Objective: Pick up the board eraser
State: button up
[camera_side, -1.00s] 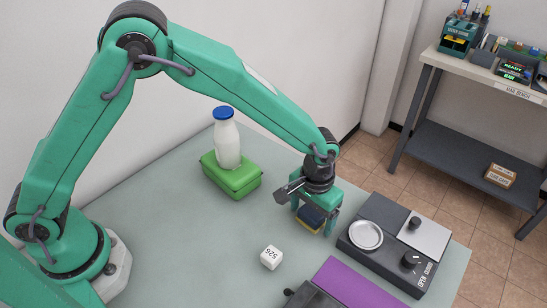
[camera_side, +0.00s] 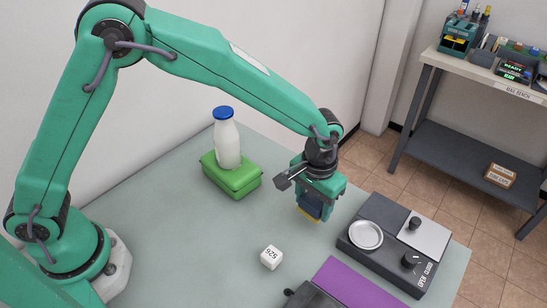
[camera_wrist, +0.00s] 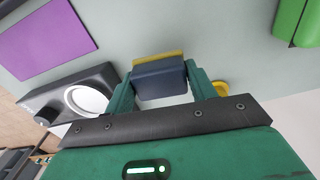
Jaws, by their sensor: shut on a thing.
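The board eraser (camera_side: 311,206) has a dark blue body and a yellow layer along its lower edge. My gripper (camera_side: 318,200) is shut on it in the side view, over the table between the green box and the dark control panel. In the wrist view the eraser (camera_wrist: 160,78) sits between the two green fingers of my gripper (camera_wrist: 160,88), its yellow edge facing away from the palm. It looks held above the table. The finger faces against the eraser are partly hidden.
A milk bottle (camera_side: 227,145) stands on a green box (camera_side: 231,178) at the back. A white numbered cube (camera_side: 271,257) lies in front. A purple mat (camera_side: 350,285) and dark control panel (camera_side: 375,245) with a round dish are at right. A yellow item (camera_wrist: 221,88) shows beside a finger.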

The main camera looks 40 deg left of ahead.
jog(key=s+d+r, duration=0.5)
jog(key=s+r, duration=0.2)
jog(key=s, duration=0.3)
jog(key=shift+s, duration=0.25)
